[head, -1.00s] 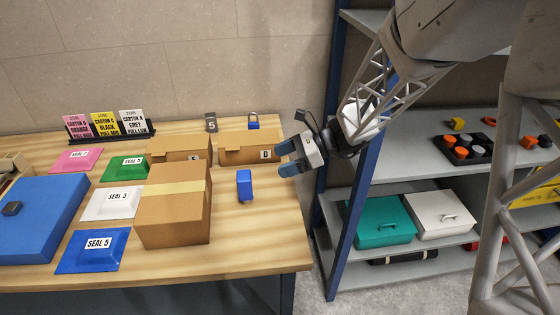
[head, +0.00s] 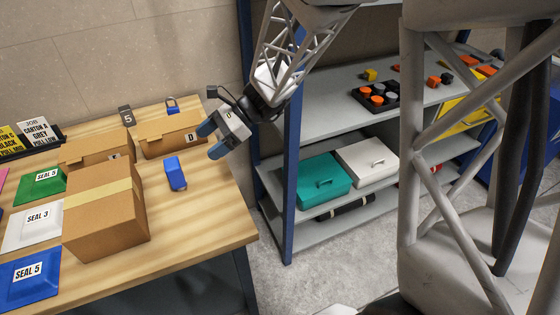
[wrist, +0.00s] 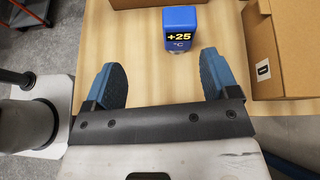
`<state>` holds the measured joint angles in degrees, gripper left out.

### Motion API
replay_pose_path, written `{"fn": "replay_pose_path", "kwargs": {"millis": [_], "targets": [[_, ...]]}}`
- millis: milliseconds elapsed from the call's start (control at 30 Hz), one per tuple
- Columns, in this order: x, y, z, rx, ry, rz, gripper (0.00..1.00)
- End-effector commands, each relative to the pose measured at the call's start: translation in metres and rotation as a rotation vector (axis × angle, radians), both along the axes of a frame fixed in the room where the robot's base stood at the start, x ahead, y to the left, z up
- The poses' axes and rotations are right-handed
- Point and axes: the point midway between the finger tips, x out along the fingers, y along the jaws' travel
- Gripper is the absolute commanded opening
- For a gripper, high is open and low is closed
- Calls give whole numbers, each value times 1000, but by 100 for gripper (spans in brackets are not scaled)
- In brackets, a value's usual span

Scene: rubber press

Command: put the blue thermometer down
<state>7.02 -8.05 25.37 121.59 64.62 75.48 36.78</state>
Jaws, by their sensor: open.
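The blue thermometer (head: 175,173) stands on the wooden table near its right edge, right of the large carton. In the wrist view its display (wrist: 181,29) reads "+25 °C", and it sits beyond the fingertips, apart from them. My gripper (head: 211,140) is open and empty, to the right of and above the thermometer near the table's right edge. In the wrist view its two blue fingers (wrist: 160,75) are spread wide with bare table between them.
A large closed carton (head: 105,220) stands left of the thermometer. Carton D (head: 172,136) is behind it. Blue, white and green seal pads (head: 28,280) lie at left. A shelf (head: 300,175) with a teal case (head: 312,180) stands right, beyond a floor gap. The table's front right corner is clear.

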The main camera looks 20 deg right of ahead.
Motion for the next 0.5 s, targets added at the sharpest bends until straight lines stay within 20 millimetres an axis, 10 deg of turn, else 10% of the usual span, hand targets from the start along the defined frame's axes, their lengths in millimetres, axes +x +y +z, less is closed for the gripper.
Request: {"fn": "replay_pose_path", "kwargs": {"millis": [500], "targets": [[-123, -23, 48, -444, -458, 470, 81]]}}
